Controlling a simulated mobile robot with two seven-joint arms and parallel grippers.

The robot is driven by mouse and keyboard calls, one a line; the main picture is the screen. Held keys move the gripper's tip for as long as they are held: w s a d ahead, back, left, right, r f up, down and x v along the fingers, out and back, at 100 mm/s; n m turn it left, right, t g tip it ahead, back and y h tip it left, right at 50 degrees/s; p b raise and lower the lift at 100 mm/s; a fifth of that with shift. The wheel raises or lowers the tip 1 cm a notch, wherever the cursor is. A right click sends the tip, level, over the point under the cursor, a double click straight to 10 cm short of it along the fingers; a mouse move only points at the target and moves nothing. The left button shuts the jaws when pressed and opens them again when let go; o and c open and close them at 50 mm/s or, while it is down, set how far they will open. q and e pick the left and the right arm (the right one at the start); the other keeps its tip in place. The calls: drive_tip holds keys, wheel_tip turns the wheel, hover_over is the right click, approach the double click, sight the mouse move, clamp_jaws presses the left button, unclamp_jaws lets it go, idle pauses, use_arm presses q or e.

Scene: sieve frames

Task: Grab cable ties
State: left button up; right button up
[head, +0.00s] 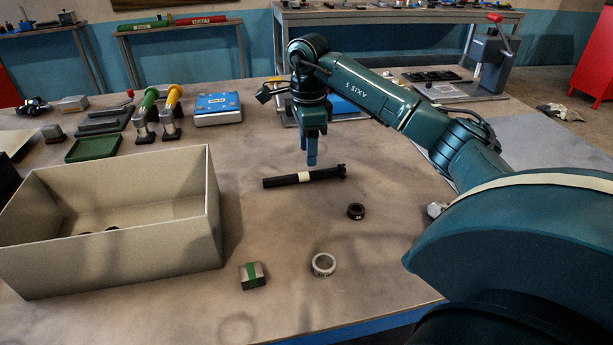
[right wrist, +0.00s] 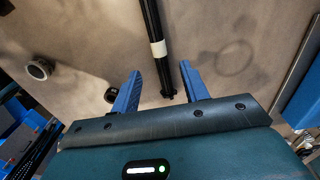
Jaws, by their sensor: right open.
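The cable ties are a black bundle (head: 290,179) with a white band, lying flat on the table to the right of the grey box. In the right wrist view the bundle (right wrist: 152,25) runs from the top edge down to its knobbed end near my fingers. My right gripper (head: 311,158) points down just above and behind the bundle in the head view. Its blue fingers (right wrist: 160,85) are apart, and the bundle's end shows between their tips with nothing gripped. My left gripper is not in either view.
A large grey open box (head: 188,235) stands at the left with small dark items inside. A black ring (head: 356,211), a pale ring (head: 323,264) and a small block with a green stripe (head: 252,275) lie in front. A green tray (head: 92,148) and a blue scale (head: 217,108) sit behind.

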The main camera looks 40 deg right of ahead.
sight(305, 173)
drive_tip(key=shift+w+a+f+p, duration=0.15)
drive_tip(key=shift+f+p, duration=0.1)
drive_tip(key=shift+f, duration=1.35)
drive_tip(key=shift+a+f+p, duration=0.1)
drive_tip(key=shift+f+p, duration=0.15)
drive_tip(key=shift+f, duration=1.35)
clamp_jaws()
